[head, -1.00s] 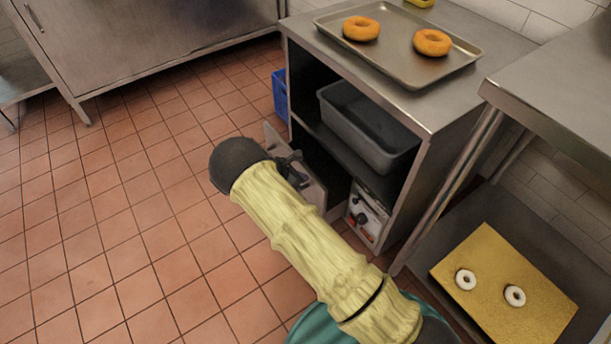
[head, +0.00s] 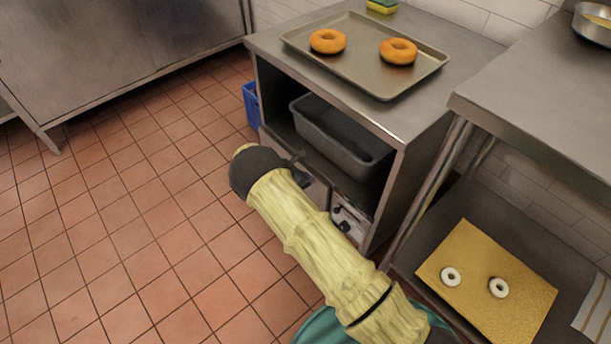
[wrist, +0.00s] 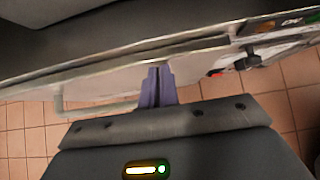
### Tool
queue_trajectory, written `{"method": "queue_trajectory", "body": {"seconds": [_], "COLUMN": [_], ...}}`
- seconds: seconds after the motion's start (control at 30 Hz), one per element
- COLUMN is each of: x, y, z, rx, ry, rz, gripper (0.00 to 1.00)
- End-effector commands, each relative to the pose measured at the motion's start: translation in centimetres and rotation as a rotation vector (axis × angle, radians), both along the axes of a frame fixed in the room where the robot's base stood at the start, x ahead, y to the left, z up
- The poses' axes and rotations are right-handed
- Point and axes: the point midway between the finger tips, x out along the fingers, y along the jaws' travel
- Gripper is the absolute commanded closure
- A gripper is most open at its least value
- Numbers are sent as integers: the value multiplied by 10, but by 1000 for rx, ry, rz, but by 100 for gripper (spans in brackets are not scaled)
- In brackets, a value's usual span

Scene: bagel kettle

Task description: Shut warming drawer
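The warming drawer sits low in the steel cabinet, under the grey tub's shelf. Its front (head: 314,189) shows partly beside my arm in the head view, close to the cabinet; I cannot tell if it is flush. In the wrist view, the drawer front (wrist: 95,82) runs across the picture, with its bar handle (wrist: 85,110) at left. The control panel with knobs (head: 346,220) is right of the drawer. My gripper (wrist: 157,78) has its purple fingers together, empty, at the drawer front right of the handle; contact is unclear. My arm mostly hides the gripper in the head view.
A grey tub (head: 341,137) sits on the shelf above. A tray (head: 365,70) with two bagels is on the cabinet top. A steel table (head: 545,95) stands at right, a blue crate (head: 251,103) beyond the cabinet. The tiled floor at left is clear.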

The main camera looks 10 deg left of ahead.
Motion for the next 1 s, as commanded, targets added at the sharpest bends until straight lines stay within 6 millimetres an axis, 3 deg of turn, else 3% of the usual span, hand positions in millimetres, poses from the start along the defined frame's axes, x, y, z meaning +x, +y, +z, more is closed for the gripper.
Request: {"method": "queue_trajectory", "body": {"seconds": [0.03, 0.4, 0.63, 0.8, 1.0], "x": [5, 2, -18, -39, -56], "y": [-8, -8, 23, 46, 56], "z": [1, 2, 2, 30, 57], "rx": [-8, -12, -2, 0, 0], "ry": [-6, -7, -3, -3, -2], "rz": [-8, -14, -4, 6, -8], "gripper": [100, 100, 100, 100, 100]}}
